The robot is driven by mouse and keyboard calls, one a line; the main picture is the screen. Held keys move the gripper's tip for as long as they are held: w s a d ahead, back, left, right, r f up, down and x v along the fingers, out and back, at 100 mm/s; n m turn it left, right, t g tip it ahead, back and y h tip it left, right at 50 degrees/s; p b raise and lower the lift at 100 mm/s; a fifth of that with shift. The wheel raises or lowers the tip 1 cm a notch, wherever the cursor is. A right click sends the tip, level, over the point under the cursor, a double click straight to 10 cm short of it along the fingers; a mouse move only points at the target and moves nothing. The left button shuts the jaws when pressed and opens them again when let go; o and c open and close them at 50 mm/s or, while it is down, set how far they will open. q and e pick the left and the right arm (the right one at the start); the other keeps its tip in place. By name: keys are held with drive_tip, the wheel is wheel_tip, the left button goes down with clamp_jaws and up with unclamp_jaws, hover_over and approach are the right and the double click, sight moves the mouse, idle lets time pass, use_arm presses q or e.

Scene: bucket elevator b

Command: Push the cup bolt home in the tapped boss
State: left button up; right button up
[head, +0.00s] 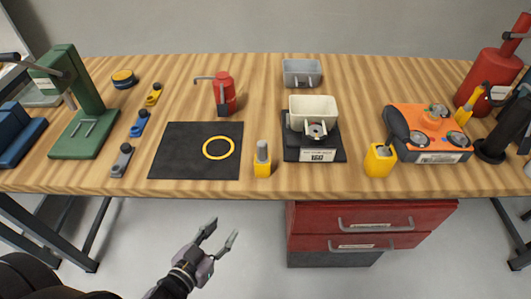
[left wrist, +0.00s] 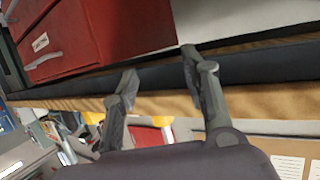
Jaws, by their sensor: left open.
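A cream cup (head: 314,105) sits on a black fixture (head: 306,153) near the middle of the bench. A round grey boss with a dark centre (head: 316,130) shows at the cup's front. A grey cylindrical piece, possibly the cup bolt (head: 262,150), stands upright in a yellow holder (head: 262,170) to the left of the fixture. Whether a bolt is in the boss is too small to tell. My left gripper (head: 221,229) is open and empty, in front of the bench edge and apart from these things; its fingers also show in the left wrist view (left wrist: 158,60). My right gripper is out of view.
A black mat with a yellow ring (head: 218,148) lies left of the yellow holder. A grey bin (head: 302,72) stands behind the cup. Red drawers (head: 365,230) hang under the bench.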

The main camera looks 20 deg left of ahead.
use_arm(q)
wheel_tip(320, 180, up, 18)
drive_tip(key=d+f+t+h, duration=0.1)
drive_tip(key=d+t+h, duration=0.1)
drive_tip(key=d+t, duration=0.1)
drive_tip(key=b, duration=0.2)
approach(259, 148)
drive_tip(key=shift+m, duration=0.3)
drive_tip(key=x, duration=0.2)
drive_tip(key=p+x, duration=0.1)
drive_tip(key=x, duration=0.3)
drive_tip(key=shift+d+f+p, duration=0.2)
drive_tip(key=shift+f+p, duration=0.1)
drive_tip(key=shift+f, duration=0.05)
drive_tip(key=x, duration=0.1)
drive_tip(key=p+x, duration=0.1)
drive_tip(key=x, duration=0.2)
drive_tip(key=shift+w+r, duration=0.3)
drive_tip(key=shift+w, duration=0.1)
drive_tip(key=shift+w+f, duration=0.1)
drive_tip(key=shift+w, duration=0.15)
clamp_jaws()
